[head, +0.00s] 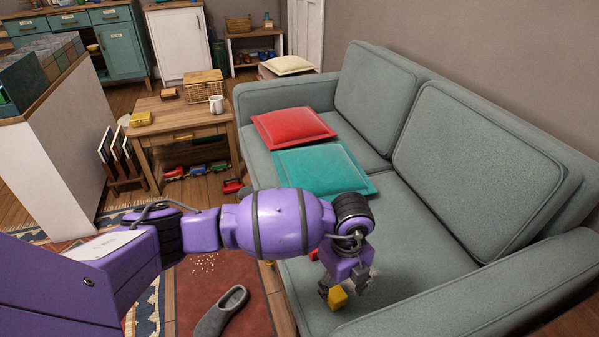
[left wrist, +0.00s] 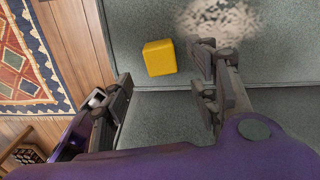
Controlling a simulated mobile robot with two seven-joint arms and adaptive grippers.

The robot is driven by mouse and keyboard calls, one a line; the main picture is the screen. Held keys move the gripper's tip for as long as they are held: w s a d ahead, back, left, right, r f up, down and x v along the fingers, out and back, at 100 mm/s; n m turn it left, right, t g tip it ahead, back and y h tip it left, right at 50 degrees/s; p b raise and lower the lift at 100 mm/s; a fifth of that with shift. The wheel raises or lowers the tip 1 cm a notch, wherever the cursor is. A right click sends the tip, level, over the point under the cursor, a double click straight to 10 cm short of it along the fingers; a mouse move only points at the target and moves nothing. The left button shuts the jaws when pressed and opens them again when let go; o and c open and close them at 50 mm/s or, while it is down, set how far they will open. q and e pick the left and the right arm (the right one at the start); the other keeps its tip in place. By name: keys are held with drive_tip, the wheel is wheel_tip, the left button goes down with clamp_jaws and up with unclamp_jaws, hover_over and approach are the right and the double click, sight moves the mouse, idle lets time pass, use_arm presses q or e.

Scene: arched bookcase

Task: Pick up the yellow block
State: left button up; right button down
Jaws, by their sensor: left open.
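The yellow block (head: 338,297) lies on the front part of the grey-green sofa seat (head: 420,262). My left gripper (head: 344,288) is right over it, pointing down, with its fingers apart on either side of the block in the head view. In the left wrist view the yellow block (left wrist: 160,57) shows beyond the open fingers of my left gripper (left wrist: 162,88), in the gap between them. Nothing is held. I cannot tell whether a finger touches the block. My right gripper is not in view.
A red cushion (head: 292,127) and a teal cushion (head: 323,168) lie on the sofa's far half. A grey slipper (head: 221,312) lies on the rug. A pale speckled patch (left wrist: 222,22) marks the seat near the block.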

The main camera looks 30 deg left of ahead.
sight(338, 293)
use_arm(q)
drive_tip(key=f, duration=0.1)
drive_tip(key=f+b, duration=0.1)
drive_tip(key=f, duration=0.1)
drive_tip(key=f+b, duration=0.1)
drive_tip(key=f, duration=0.1)
drive_tip(key=shift+w+a, duration=0.15)
drive_tip(key=shift+w, duration=0.15)
drive_tip(key=shift+r, duration=0.1)
drive_tip(key=shift+c, duration=0.7)
drive_tip(key=c, duration=1.1)
